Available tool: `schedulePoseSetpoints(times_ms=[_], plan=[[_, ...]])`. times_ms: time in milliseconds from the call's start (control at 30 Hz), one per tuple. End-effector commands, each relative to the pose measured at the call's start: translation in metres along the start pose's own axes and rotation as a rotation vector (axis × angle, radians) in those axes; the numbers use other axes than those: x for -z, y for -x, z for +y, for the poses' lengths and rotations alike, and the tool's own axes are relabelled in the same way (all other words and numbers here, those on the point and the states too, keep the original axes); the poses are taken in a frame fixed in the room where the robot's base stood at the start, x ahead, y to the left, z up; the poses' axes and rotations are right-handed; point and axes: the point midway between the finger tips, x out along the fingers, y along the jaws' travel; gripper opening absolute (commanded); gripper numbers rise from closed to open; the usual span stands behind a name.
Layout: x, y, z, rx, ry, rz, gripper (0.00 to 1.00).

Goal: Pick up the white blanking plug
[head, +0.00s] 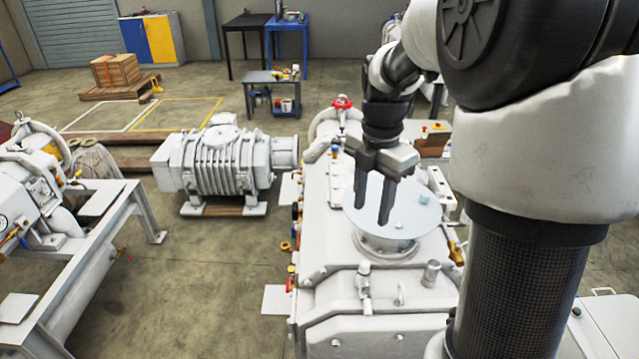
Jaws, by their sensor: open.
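A small pale cylinder (425,198), which looks like the white blanking plug, stands on the right part of a round light-grey plate (410,222) on top of the large white machine (330,260). It is too small to show detail. My gripper (373,212) points down over the left part of this plate, its two dark fingers apart and nothing between them. In the picture it is left of the small cylinder, with a gap between them. How high the fingertips are above the plate is hard to tell.
A red knob (342,103) stands up behind my gripper, and a metal fitting (364,280) and a cylindrical fitting (431,273) rise in front of the plate. A finned white pump (215,165) sits on the floor at left. My arm hides much of the right side.

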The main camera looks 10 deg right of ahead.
Motion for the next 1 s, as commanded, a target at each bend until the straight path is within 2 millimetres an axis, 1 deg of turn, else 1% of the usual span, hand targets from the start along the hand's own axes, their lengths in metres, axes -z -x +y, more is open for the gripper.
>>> schedulePoseSetpoints(times_ms=[67, 167, 267, 500, 600, 700, 867, 967, 1000], plan=[[-0.004, -0.009, 0.002, 0.011, 0.054, 0.008, 0.42], [-0.005, -0.021, 0.002, 0.015, 0.081, 0.012, 0.42], [-0.005, -0.040, 0.001, 0.017, 0.082, 0.014, 0.42], [-0.004, -0.093, 0.001, 0.018, 0.082, 0.013, 0.42], [-0.004, -0.111, 0.001, 0.016, 0.080, 0.011, 0.42], [-0.004, -0.123, 0.001, 0.015, 0.080, 0.011, 0.42], [-0.004, -0.132, 0.001, 0.014, 0.080, 0.010, 0.42], [-0.005, -0.143, 0.001, 0.015, 0.080, 0.011, 0.42], [-0.005, -0.149, 0.001, 0.016, 0.080, 0.012, 0.42]])
